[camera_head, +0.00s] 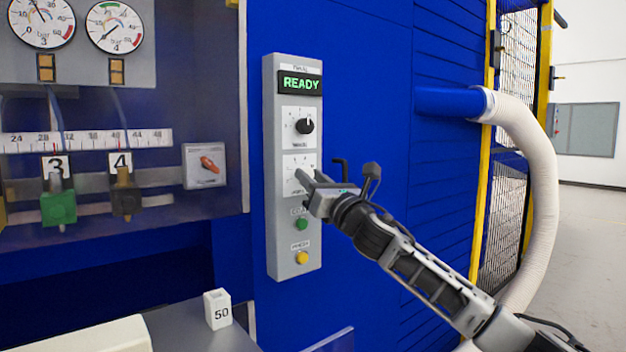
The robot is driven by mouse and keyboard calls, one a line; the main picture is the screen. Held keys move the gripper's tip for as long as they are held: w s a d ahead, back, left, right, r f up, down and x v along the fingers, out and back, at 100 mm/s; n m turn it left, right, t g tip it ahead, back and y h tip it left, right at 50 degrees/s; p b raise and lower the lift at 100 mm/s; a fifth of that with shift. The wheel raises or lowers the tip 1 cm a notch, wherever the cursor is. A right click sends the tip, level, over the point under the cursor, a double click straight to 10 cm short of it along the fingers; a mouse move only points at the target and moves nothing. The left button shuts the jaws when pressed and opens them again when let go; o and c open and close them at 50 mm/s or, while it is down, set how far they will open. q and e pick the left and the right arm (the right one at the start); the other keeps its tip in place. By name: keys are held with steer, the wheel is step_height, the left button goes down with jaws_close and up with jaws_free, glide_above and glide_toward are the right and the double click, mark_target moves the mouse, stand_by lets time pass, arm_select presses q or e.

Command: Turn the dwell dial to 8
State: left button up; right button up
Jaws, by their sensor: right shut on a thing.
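A tall grey control panel (281,223) is fixed upright on the blue machine wall. Its display (300,84) reads READY in green. An upper dial with a black knob (306,126) sits on a white plate below the display. A lower dial plate (292,163) sits under it, and its knob is hidden behind my gripper. My right gripper (306,180) reaches in from the lower right, with its fingers at the lower dial, shut on what seems to be its knob. The dial labels and the lower dial's setting are too small or covered to read. My left gripper is not in view.
A green button (302,224) and a yellow button (302,257) sit just below my gripper on the panel. A white hose (541,190) curves at the right.

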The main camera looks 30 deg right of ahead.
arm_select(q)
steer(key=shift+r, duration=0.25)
arm_select(e)
steer(key=shift+m, duration=0.4)
